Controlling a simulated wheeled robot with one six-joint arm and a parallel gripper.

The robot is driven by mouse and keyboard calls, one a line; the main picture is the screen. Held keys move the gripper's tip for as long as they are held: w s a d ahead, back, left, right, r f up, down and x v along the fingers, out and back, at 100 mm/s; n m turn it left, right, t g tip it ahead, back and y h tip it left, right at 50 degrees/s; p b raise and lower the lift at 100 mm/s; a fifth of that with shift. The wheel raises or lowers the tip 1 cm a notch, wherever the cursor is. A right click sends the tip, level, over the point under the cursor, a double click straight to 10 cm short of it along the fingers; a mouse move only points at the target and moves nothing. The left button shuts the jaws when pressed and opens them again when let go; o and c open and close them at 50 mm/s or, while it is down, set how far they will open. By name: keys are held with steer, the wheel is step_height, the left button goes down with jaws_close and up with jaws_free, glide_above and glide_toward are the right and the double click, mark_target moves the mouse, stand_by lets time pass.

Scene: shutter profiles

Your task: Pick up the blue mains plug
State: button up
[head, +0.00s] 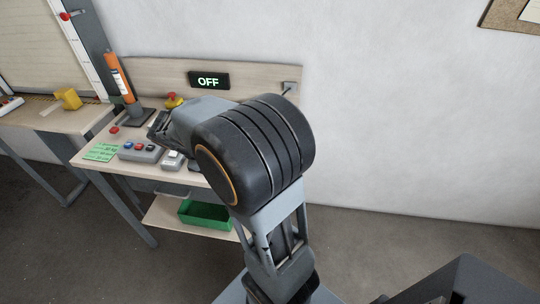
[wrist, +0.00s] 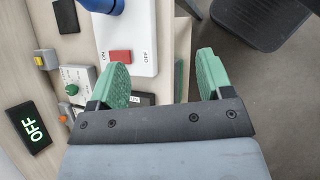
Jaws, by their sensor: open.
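A blue object, apparently the blue mains plug (wrist: 102,5), is at the top of the wrist view, cut off by the picture edge. It is on or just above a white power strip (wrist: 141,35) with a red switch (wrist: 120,56) marked ON and OFF. I cannot tell if it is plugged in. My gripper (wrist: 163,66) is open, with its green pads apart and nothing between them. One pad is over the strip's end and the other is past the bench edge. In the head view my own arm hides the plug, and I cannot make it out there.
The bench (head: 92,155) stands against the wall, with a button box (head: 140,152), an orange cartridge tool (head: 122,80) and an emergency stop (head: 173,99). A sign reading OFF (head: 208,80) is on its back panel. A green bin (head: 203,215) is on the lower shelf.

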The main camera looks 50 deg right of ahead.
steer(key=w+d+f+n+g+h, duration=0.3)
steer(key=w+d+n+g+h, duration=0.15)
steer(key=d, duration=0.35)
steer(key=x, duration=0.7)
steer(key=shift+w+d+f, duration=0.1)
steer(key=shift+w+d, duration=0.2)
steer(key=shift+d, duration=0.05)
steer(key=shift+t, duration=0.25)
steer(key=shift+p+x, duration=0.7)
steer(key=shift+x, duration=2.5)
steer(key=shift+w+d+h, duration=0.15)
steer(key=shift+d+h, duration=0.05)
steer(key=shift+h, duration=0.05)
steer(key=shift+c, duration=0.2)
steer(key=c, duration=1)
steer(key=shift+r, duration=0.25)
